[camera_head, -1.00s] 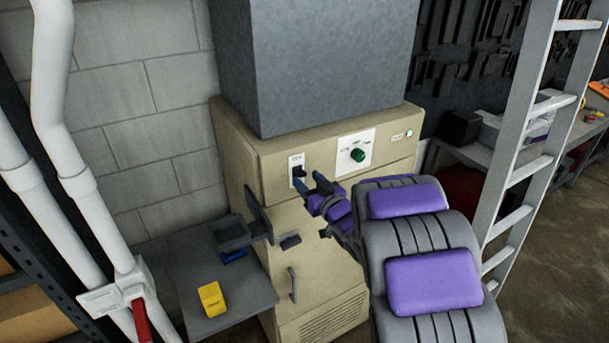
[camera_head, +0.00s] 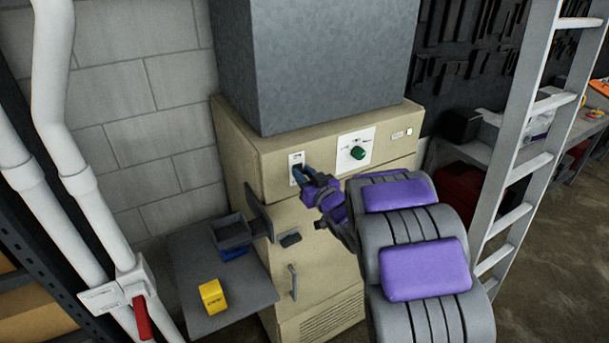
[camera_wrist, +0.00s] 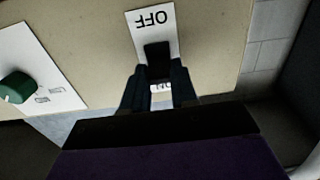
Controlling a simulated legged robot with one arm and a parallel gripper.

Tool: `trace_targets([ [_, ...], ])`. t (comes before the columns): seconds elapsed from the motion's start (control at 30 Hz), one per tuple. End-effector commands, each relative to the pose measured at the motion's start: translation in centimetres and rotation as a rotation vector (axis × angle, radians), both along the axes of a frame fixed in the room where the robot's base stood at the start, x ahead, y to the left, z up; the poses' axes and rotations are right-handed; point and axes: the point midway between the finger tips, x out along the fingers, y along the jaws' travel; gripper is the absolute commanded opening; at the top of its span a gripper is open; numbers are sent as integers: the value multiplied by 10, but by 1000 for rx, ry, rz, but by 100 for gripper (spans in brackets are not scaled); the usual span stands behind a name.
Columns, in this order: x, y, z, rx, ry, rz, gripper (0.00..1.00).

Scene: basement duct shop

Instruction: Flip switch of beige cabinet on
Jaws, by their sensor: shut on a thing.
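The beige cabinet (camera_head: 262,165) stands against the block wall with a grey duct on top. Its black switch sits on a small white plate (camera_head: 296,158) on the upper front, mostly hidden in the head view by my fingertips. In the wrist view the switch (camera_wrist: 157,55) shows upside down, with "OFF" above it and part of another label (camera_wrist: 161,87) below, between my fingers. My gripper (camera_head: 304,173) is at the plate. In the wrist view my gripper (camera_wrist: 158,76) has one finger on each side of the switch, shut on it.
A green knob (camera_head: 358,153) on a white plate is right of the switch. A grey tray (camera_head: 232,231) juts out at the cabinet's left, above a shelf with a yellow block (camera_head: 212,297). White pipes (camera_head: 62,200) stand left, a ladder (camera_head: 525,150) right.

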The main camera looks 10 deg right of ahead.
Motion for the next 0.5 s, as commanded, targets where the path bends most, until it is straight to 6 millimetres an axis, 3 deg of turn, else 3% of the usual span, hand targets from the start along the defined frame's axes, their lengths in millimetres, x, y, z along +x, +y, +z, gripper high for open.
trace_targets([
  [0.17,0,0,0,0,0,-1,0],
  [0.5,2,0,9,-24,69,0,0],
])
